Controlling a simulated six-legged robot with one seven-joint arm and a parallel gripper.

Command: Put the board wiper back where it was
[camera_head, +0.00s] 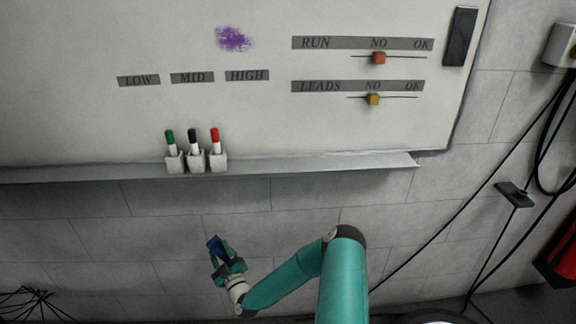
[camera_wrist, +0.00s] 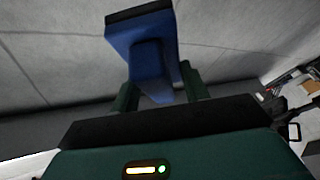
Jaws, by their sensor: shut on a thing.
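My gripper (camera_head: 226,259) is shut on the blue board wiper (camera_head: 214,243) and holds it up in front of the wall, below the whiteboard ledge (camera_head: 320,166). In the wrist view the board wiper (camera_wrist: 140,40) is a blue block with a dark strip along its far edge, and its narrower part sits between the fingers of my gripper (camera_wrist: 157,92). The whiteboard (camera_head: 90,40) carries a purple smudge (camera_head: 234,39) in its upper part. A dark upright block (camera_head: 460,36) sits at the board's upper right edge.
Three small holders (camera_head: 196,160) with green, black and red markers stand on the ledge. The ledge right of them is bare. Sliders (camera_head: 379,58) and labels are on the board. Cables (camera_head: 480,190) hang at the right, with a red object (camera_head: 562,255) near the edge.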

